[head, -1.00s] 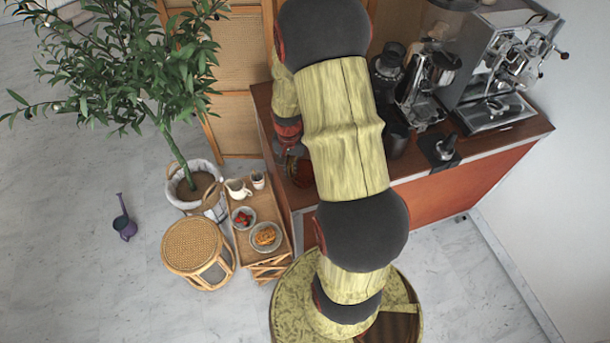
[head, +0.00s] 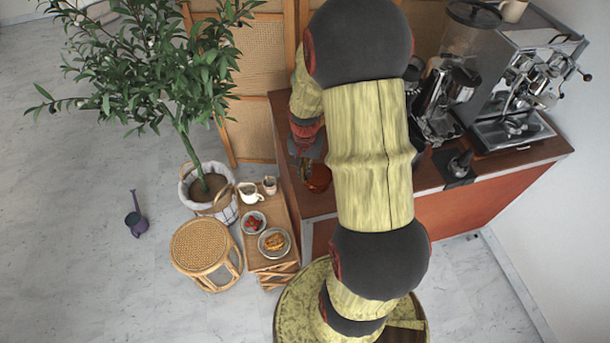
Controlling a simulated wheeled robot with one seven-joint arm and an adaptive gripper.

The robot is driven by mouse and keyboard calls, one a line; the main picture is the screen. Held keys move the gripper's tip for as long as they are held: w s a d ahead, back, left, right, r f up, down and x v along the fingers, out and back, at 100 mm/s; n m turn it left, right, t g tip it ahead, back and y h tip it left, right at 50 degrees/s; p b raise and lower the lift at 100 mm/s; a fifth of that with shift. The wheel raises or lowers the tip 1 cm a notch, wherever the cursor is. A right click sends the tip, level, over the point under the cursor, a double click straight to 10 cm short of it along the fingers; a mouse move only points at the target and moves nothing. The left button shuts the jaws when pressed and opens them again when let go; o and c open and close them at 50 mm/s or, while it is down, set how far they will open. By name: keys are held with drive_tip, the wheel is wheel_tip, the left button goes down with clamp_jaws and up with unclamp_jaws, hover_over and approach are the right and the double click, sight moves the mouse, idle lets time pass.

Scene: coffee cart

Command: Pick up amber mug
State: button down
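The amber mug (head: 318,179) is on the wooden counter near its left end, partly hidden by my arm. It looks orange-brown and glossy. My gripper (head: 307,158) points down right at the mug, at its upper left in the picture. The fingers are small, dark and overlap the mug's edge. I cannot tell whether they touch it or how far they are spread.
An espresso machine (head: 520,85), a grinder (head: 435,105) and a tamper (head: 458,163) stand on the right of the counter (head: 520,158). A potted tree (head: 185,60), a rattan stool (head: 203,245) and a small tray table (head: 283,213) stand at left.

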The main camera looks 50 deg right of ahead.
drive_tip(key=s+a+r+p, duration=0.1)
drive_tip(key=s+a+r, duration=0.6)
drive_tip(key=s, duration=0.4)
drive_tip(key=shift+r, duration=0.85)
drive_tip(key=shift+d, duration=0.15)
